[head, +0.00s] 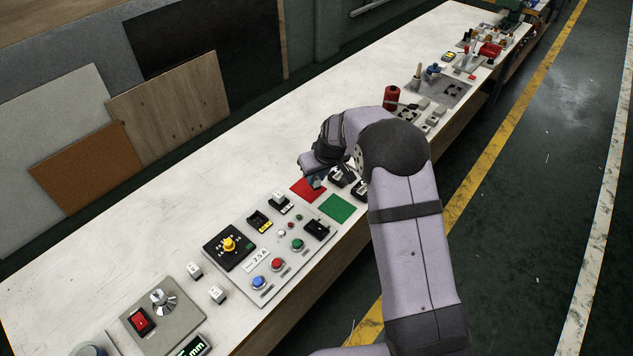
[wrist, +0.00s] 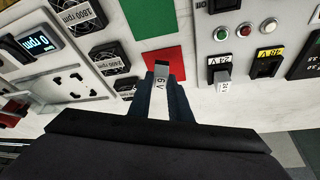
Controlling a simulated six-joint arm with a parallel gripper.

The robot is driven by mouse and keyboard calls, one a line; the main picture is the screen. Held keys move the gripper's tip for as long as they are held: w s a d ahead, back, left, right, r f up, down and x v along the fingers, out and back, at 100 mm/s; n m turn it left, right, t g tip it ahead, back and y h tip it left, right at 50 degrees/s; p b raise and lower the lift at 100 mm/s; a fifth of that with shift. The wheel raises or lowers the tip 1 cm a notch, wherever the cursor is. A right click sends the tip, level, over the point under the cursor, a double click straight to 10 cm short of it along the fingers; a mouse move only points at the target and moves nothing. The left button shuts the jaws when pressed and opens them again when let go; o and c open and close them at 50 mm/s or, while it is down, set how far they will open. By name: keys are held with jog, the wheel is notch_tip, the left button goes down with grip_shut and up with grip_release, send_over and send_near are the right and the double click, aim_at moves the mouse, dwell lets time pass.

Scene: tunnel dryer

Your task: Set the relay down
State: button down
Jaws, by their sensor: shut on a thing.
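My gripper (wrist: 163,92) is shut on a small relay (wrist: 161,76), pale-sided with a dark grey top and marked 6 V in the wrist view. The relay is over the near edge of a red square (wrist: 176,56) on the bench; I cannot tell whether it touches. A green square (wrist: 166,14) lies beside the red one. In the head view my gripper (head: 314,181) is over the red square (head: 305,192), with the green square (head: 338,208) to its lower right. The held relay is mostly hidden there.
A control panel (head: 236,262) with buttons, a dial and relay sockets lies left of the squares. Two loose white relays (head: 194,269) stand beyond it. Fans (wrist: 107,58) stand close on the other side. The bench (head: 225,160) behind is clear.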

aim_at(318, 181)
jog(key=shift+f+p, duration=0.3)
jog(key=shift+f, duration=1.15)
jog(key=shift+f, duration=0.1)
jog(key=shift+f, duration=0.15)
jog(key=c, duration=1.6)
grip_release()
jog(key=shift+c, duration=0.2)
jog(key=shift+v, duration=0.85)
jog(key=b+v, duration=0.2)
jog(key=v, duration=0.9)
